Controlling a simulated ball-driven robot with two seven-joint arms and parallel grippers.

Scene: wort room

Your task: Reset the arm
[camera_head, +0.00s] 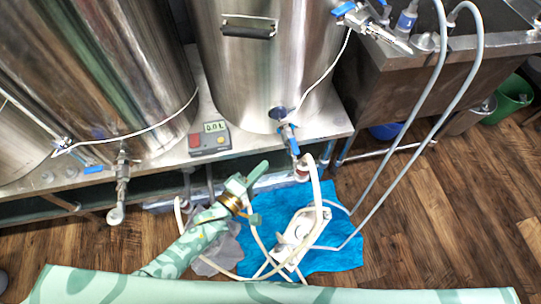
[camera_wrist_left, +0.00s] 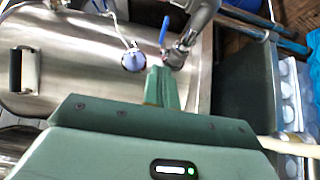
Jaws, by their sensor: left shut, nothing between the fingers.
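My left arm (camera_head: 190,246), patterned in green, reaches up from the lower left in the head view. Its gripper (camera_head: 258,172) is shut and empty, in front of the metal stand and below the middle steel vessel (camera_head: 265,75). In the wrist view the closed green fingers (camera_wrist_left: 162,86) point toward the vessel's outlet valve with a blue handle (camera_wrist_left: 164,30). The fingertips appear close to the valve there, but I cannot tell whether they touch it. The head view shows this valve (camera_head: 289,140) up and to the right of the fingers. My right gripper is not in view.
A small display box (camera_head: 209,139) sits on the stand's edge. A white pump (camera_head: 299,232) with hoses lies on a blue cloth (camera_head: 345,250) on the wood floor. Pale hoses loop beside my left gripper. A steel sink (camera_head: 400,95) stands at the right. Floor at lower right is clear.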

